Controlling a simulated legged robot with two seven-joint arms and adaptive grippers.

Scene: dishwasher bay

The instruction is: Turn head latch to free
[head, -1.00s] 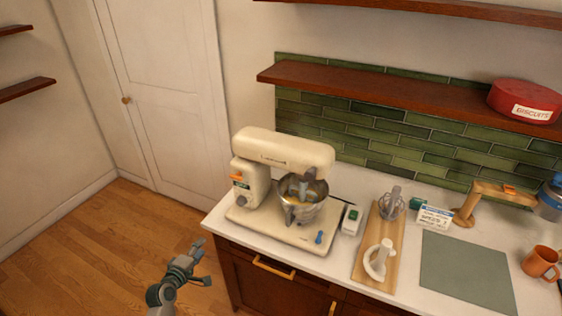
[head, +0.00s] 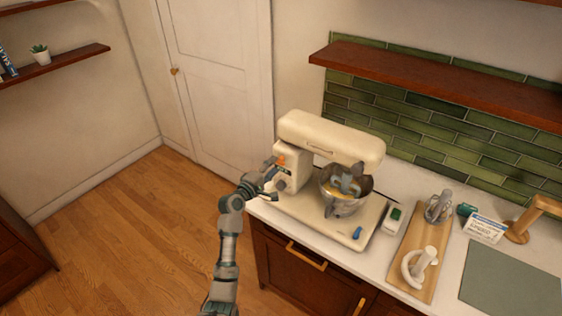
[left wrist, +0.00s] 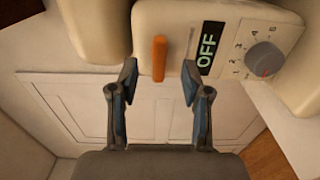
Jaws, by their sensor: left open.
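The cream stand mixer (head: 330,134) stands on the white counter with its head lowered over a metal bowl (head: 343,203). Its orange head latch (head: 281,160) is on the side of the mixer column. In the left wrist view the latch (left wrist: 159,58) is an upright bar beside a dark OFF display (left wrist: 208,48). My left gripper (head: 270,182) is at the mixer's left side. In the left wrist view its open fingers (left wrist: 160,84) have their tips on either side of the latch. No grip on the latch shows. My right gripper is out of view.
A grey speed dial (left wrist: 264,60) sits right of the OFF display. A small device with a green button (head: 395,219) and a wooden board (head: 412,262) with mixer attachments lie to the right. A grey mat (head: 512,284) lies beyond. Open floor is at left.

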